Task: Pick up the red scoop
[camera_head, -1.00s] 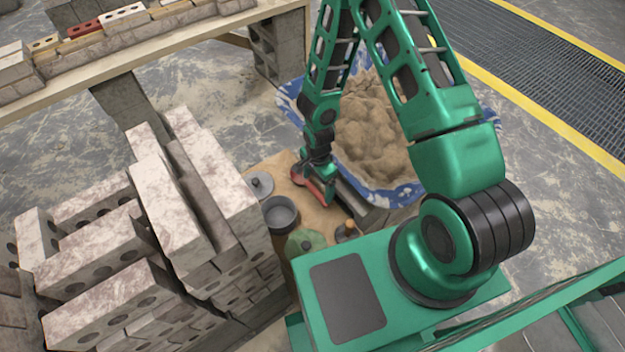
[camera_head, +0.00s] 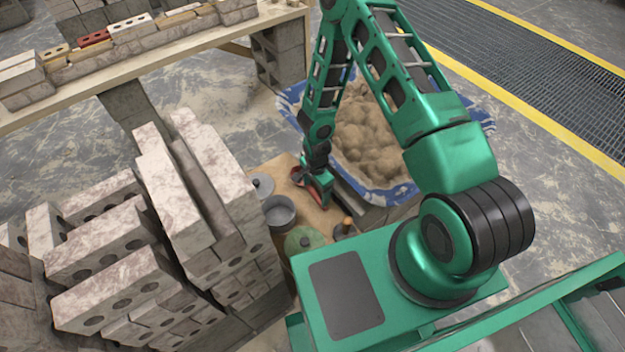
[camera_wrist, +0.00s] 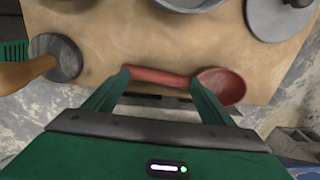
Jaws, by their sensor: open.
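The red scoop (camera_wrist: 221,86) lies on a tan board near its edge in the wrist view, its bowl to the right and its handle to the left. In the head view a bit of the red scoop (camera_head: 297,174) shows beside my gripper, which hides most of it. My gripper (camera_wrist: 160,82) is open, and its two fingers reach to the scoop, one near the handle's left end and one near the bowl. In the head view my gripper (camera_head: 318,190) is low over the board. I cannot tell whether the fingers touch the scoop.
The tan board (camera_wrist: 120,35) also holds a grey pot (camera_head: 280,212), a grey lid (camera_head: 261,186), a green lidded item (camera_head: 303,241) and a wooden-handled tool (camera_wrist: 55,58). Stacked bricks (camera_head: 175,200) stand close on the left. A blue tub of sand (camera_head: 400,192) lies behind.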

